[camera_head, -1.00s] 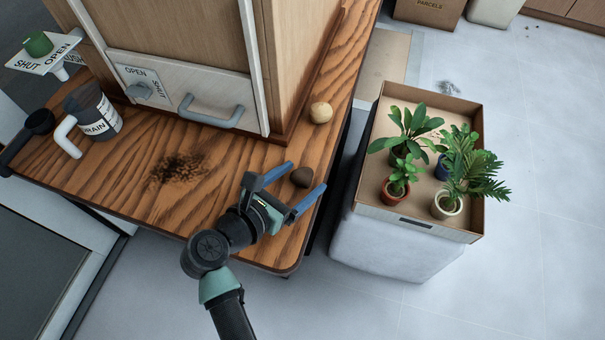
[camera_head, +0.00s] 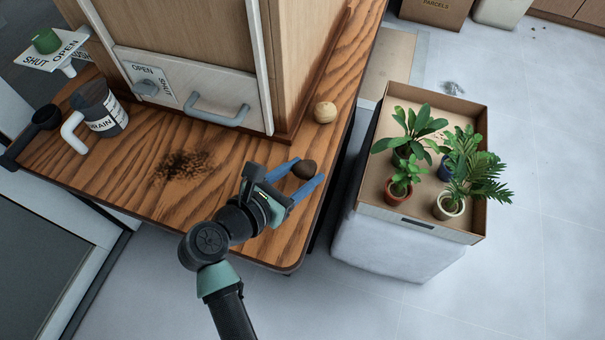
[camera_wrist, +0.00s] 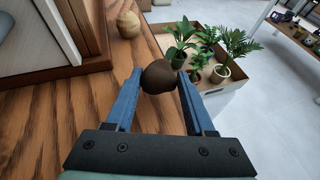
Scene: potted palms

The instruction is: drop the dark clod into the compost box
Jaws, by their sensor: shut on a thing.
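The dark clod (camera_head: 305,169) is a small brown lump near the right edge of the wooden table. My gripper (camera_head: 309,168) is shut on it, with a blue finger on each side. In the wrist view the clod (camera_wrist: 158,76) sits between the fingertips (camera_wrist: 160,80). I cannot tell whether it still touches the tabletop. I see no box marked as compost. A cardboard box (camera_head: 418,226) holding several potted plants stands to the right of the table, and a box marked PARCELS (camera_head: 433,12) is at the top.
A pale round lump (camera_head: 325,112) lies behind the clod. A wooden cabinet (camera_head: 180,40) with a grey handle (camera_head: 218,112) and an OPEN/SHUT lever stands on the table (camera_head: 120,185). A jug (camera_head: 97,108) is at left, and dark crumbs (camera_head: 183,165) lie mid-table.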

